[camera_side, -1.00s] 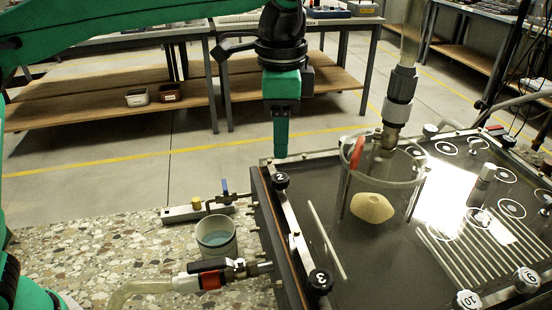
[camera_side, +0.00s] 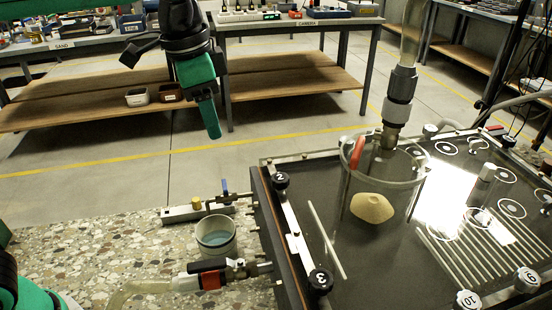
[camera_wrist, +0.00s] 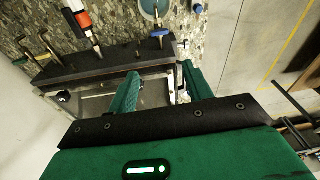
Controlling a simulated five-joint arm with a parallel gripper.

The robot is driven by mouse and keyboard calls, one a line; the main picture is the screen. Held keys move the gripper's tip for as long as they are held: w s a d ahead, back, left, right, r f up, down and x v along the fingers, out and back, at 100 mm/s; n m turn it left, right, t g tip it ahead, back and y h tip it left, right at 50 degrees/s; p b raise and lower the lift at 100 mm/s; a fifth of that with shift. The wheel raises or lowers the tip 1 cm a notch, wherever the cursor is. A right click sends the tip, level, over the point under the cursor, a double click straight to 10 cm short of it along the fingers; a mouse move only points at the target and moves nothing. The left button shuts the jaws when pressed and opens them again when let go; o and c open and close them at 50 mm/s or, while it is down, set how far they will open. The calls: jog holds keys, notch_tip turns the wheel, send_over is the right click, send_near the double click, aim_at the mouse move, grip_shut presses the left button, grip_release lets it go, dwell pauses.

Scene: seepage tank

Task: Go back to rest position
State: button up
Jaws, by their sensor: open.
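My green gripper (camera_side: 214,132) hangs in the air in the side view, pointing down and slightly right, left of the tank and above the floor. In the wrist view its two green fingers (camera_wrist: 158,85) stand apart with nothing between them. The tank (camera_side: 330,240) has a dark top and fills the lower right of the side view; its edge (camera_wrist: 100,60) also shows in the wrist view. A clear beaker (camera_side: 402,195) with a sand-coloured mound (camera_side: 371,208) and a red-handled tool (camera_side: 357,152) stands on the tank top.
A cup of bluish liquid (camera_side: 216,240) stands on the speckled surface left of the tank, beside a red valve (camera_side: 211,279). A thick hose fitting (camera_side: 398,97) hangs over the beaker. Shelved benches (camera_side: 290,82) stand behind. Open floor lies below my gripper.

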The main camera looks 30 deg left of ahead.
jog(key=s+a+f+n+t, duration=0.2)
jog(key=s+a+f+n, duration=0.2)
jog(key=s+a, duration=0.3)
jog(key=s+a+f+n+t, duration=0.2)
jog(key=s+a+f+n, duration=0.2)
jog(key=s+a, duration=0.3)
jog(key=shift+s+a+f+y, duration=0.3)
jog(key=shift+a+f+y, duration=0.1)
jog(key=shift+a+f, duration=0.5)
jog(key=shift+r, duration=0.15)
